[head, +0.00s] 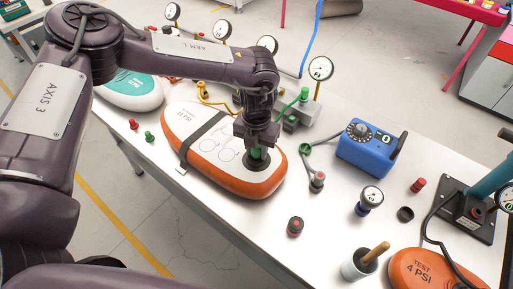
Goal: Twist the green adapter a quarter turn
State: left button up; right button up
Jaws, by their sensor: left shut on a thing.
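The green adapter (258,153) sits at the valve on the orange-and-white inflatable board (192,120). My left gripper (257,147) points straight down over the right end of that board and is shut on the green adapter. The fingers hide most of the adapter; only a little green shows between and below them. The dark valve base shows just under it. A black strap crosses the left part of the board. My right gripper is not in view.
A blue device with a dial (366,147) stands right of the board. A teal-and-white board (135,92) is at the left.

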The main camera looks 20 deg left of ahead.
pick_arm(q)
jog(key=o, duration=1)
